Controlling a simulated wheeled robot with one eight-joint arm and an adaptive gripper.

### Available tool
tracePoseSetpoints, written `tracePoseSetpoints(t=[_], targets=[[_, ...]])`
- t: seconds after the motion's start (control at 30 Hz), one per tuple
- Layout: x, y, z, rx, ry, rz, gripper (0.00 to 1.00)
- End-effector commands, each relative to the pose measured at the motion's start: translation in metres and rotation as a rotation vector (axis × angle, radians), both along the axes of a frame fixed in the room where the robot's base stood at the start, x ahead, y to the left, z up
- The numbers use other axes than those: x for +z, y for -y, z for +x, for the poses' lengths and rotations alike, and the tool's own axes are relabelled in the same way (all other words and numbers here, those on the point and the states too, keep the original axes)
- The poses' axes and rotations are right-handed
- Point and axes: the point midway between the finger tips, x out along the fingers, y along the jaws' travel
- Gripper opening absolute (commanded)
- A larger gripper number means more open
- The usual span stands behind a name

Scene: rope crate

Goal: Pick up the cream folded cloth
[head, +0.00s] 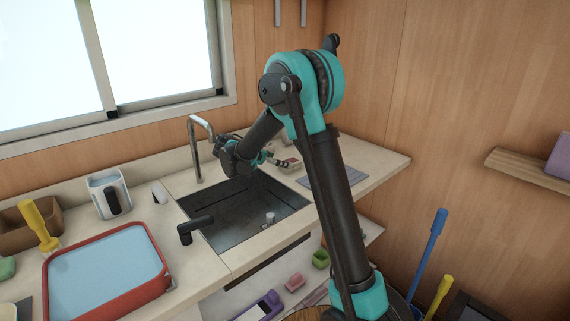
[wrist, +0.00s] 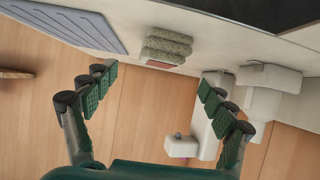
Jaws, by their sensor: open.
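In the wrist view, a small folded stack in layers, pale speckled grey-green to cream (wrist: 166,46), lies on the counter, with a reddish patch at its lower side. It looks like the folded cloth. My gripper (wrist: 159,78) is open and empty, its green-padded fingers apart, with the stack beyond the fingertips and between them in the picture. In the head view, my gripper (head: 264,158) is over the back right side of the sink, close to a small pale item with a reddish mark (head: 288,164) on the counter. My arm hides part of that area.
A grey ribbed mat (head: 318,181) lies right of the sink (head: 235,215). The faucet (head: 194,145) stands behind the sink. White items (wrist: 265,82) stand beside the right finger in the wrist view. A red tray (head: 157,270) is at the left.

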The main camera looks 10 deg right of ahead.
Motion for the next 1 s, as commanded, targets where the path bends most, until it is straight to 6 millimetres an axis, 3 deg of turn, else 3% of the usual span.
tracePoseSetpoints(t=[0.63,0.87,1.0], targets=[[-0.030,0.052,0.035,-0.002,-0.001,0.001,0.84],[-0.032,0.055,0.037,0.000,-0.001,0.001,0.84],[-0.032,0.055,0.037,0.000,-0.001,0.001,0.70]])
